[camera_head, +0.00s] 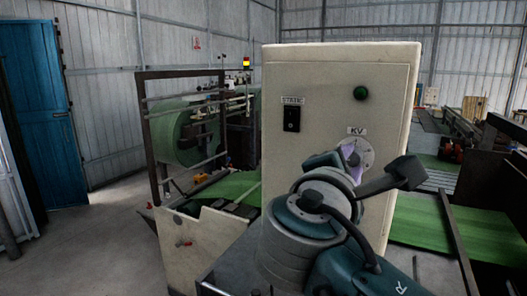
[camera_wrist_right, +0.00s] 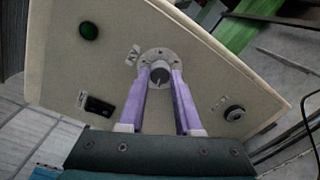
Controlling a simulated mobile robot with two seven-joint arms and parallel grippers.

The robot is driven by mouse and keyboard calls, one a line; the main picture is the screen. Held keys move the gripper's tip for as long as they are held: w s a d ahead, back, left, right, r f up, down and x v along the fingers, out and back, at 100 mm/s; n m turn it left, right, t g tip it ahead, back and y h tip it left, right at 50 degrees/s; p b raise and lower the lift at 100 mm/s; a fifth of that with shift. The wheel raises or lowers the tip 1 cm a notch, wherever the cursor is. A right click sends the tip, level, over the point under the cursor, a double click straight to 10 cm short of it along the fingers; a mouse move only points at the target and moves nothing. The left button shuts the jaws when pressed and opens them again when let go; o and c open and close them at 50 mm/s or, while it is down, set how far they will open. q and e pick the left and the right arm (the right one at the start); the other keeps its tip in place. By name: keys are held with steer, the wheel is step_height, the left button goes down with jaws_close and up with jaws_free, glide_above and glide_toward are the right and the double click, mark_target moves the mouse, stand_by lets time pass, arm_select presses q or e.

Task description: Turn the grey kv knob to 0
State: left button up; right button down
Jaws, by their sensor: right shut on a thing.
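The grey kv knob (camera_wrist_right: 160,73) sits on a round pale dial plate (camera_wrist_right: 151,55) beside the KV label (camera_wrist_right: 132,55) on a cream control cabinet. In the head view the dial plate (camera_head: 364,148) shows, but my gripper and arm hide most of the knob. My right gripper (camera_head: 350,156) is at the dial; in the wrist view its two purple fingers (camera_wrist_right: 162,80) stand on either side of the knob and are shut on it. Where the knob points is too small to read surely. My left gripper is not in view.
The cabinet front (camera_head: 315,160) also carries a black switch (camera_head: 291,118) and a green lamp (camera_head: 361,93). Another round knob (camera_wrist_right: 234,113) shows in the wrist view. A machine with a green roll (camera_head: 180,133) stands to the left, and green sheet (camera_head: 460,228) lies at right.

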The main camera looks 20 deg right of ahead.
steer(key=shift+r+n+p, duration=0.1)
steer(key=shift+n+p, duration=0.35)
steer(key=shift+n, duration=0.75)
steer(key=c, duration=0.6)
jaws_free()
steer(key=shift+a, duration=0.1)
